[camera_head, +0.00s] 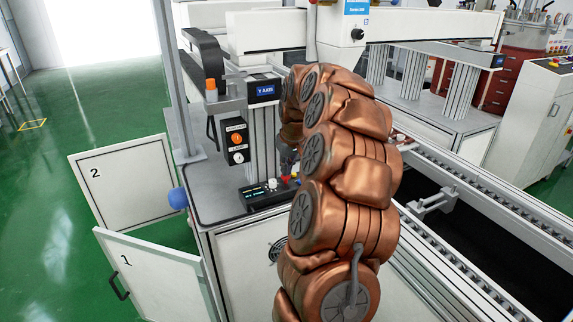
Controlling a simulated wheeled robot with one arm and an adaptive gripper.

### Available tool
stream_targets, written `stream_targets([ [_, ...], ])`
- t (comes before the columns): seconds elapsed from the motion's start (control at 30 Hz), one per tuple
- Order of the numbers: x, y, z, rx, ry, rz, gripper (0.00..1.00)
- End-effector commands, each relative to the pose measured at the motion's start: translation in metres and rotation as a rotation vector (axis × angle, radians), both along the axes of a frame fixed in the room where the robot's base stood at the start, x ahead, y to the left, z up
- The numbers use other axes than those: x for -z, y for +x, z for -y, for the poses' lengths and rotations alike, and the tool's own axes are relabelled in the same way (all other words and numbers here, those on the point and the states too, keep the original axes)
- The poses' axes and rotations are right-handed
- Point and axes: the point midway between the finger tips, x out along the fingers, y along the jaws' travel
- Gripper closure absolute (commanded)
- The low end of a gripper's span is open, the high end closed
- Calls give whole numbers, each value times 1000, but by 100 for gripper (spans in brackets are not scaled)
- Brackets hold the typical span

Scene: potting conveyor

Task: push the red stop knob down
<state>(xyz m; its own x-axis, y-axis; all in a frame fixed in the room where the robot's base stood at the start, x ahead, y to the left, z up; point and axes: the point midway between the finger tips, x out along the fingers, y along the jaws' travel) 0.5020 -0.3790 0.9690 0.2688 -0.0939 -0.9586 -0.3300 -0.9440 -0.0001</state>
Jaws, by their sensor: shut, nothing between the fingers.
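The red stop knob (286,179) shows as a small red spot on a black control box (258,196) on the machine's grey top, partly hidden by my arm. My gripper (287,173) is a small dark shape pointing down just above the red knob. It is shut and empty. I cannot tell whether its tip touches the knob. A pale knob (272,184) stands to the left of the red one on the same box.
Open cabinet doors (150,275) stand at the front left. A conveyor (470,185) runs along the right.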

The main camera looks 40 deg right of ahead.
Motion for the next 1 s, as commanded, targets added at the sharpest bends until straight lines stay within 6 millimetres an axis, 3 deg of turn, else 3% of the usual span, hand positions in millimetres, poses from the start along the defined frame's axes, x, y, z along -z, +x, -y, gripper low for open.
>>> stream_targets([
  [0.23, 1, 0, 0, 0, 0, -1, 100],
  [0.53, 21, 0, 0, 0, 0, 0, 100],
  [1.0, 13, 0, -1, -1, 2, -3, 100],
])
